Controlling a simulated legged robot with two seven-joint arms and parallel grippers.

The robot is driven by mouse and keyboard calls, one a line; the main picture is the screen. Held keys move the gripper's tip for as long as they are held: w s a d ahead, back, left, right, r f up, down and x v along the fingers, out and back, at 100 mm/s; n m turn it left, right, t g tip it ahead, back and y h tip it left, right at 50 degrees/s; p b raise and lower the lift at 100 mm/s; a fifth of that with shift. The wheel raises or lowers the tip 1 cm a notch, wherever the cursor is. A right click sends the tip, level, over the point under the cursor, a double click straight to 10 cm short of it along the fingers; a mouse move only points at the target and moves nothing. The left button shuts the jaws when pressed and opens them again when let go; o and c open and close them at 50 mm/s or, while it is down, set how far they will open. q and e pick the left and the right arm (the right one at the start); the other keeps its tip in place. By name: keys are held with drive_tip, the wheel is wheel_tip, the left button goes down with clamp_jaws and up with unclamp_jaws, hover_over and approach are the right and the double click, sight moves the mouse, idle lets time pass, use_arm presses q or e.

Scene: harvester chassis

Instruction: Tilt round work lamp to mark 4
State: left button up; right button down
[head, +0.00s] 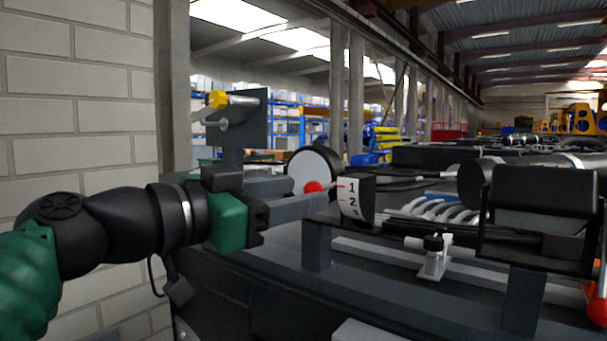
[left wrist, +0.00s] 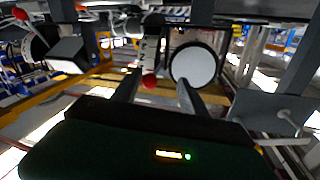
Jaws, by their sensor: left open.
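The round work lamp (head: 318,165) has a pale round face and a dark housing, and stands at the middle of the head view. Its white face also shows in the left wrist view (left wrist: 194,66). A red ball knob (head: 313,187) is beside it. A curved white scale (head: 351,199) shows marks 1, 2 and part of 3; a thin red pointer is near mark 1. Mark 4 is not visible. My left gripper (head: 316,194) is open, its fingers at the red knob, which shows between them in the left wrist view (left wrist: 150,81). Contact is unclear.
A boxy black unit (head: 540,203) stands at right, with another red ball (head: 597,312) below it. A small clamp-like bracket (head: 433,255) sits on the chassis rail. A dark plate with a yellow-capped knob (head: 218,99) rises behind my left wrist. A brick wall (head: 80,100) is at left.

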use_arm(q)
drive_tip(key=shift+d+r, duration=0.15)
drive_tip(key=shift+d, duration=0.1)
drive_tip(key=d, duration=0.3)
drive_tip(key=shift+w+d, duration=0.1)
drive_tip(key=shift+w, duration=0.2)
drive_tip(key=shift+c, duration=0.3)
drive_tip(key=shift+w+d+f, duration=0.2)
drive_tip(key=shift+d, duration=0.1)
drive_tip(key=shift+c, duration=2.4)
drive_tip(key=shift+w+a, duration=0.2)
drive_tip(key=shift+a, duration=0.4)
clamp_jaws()
drive_tip(key=shift+s+d+r, duration=0.1)
drive_tip(key=shift+s+d, duration=0.05)
use_arm(e)
drive_tip(key=shift+d+r, duration=0.2)
drive_tip(key=shift+d, duration=0.55)
use_arm(q)
drive_tip(key=shift+r, duration=0.15)
use_arm(e)
drive_tip(key=shift+w, duration=0.1)
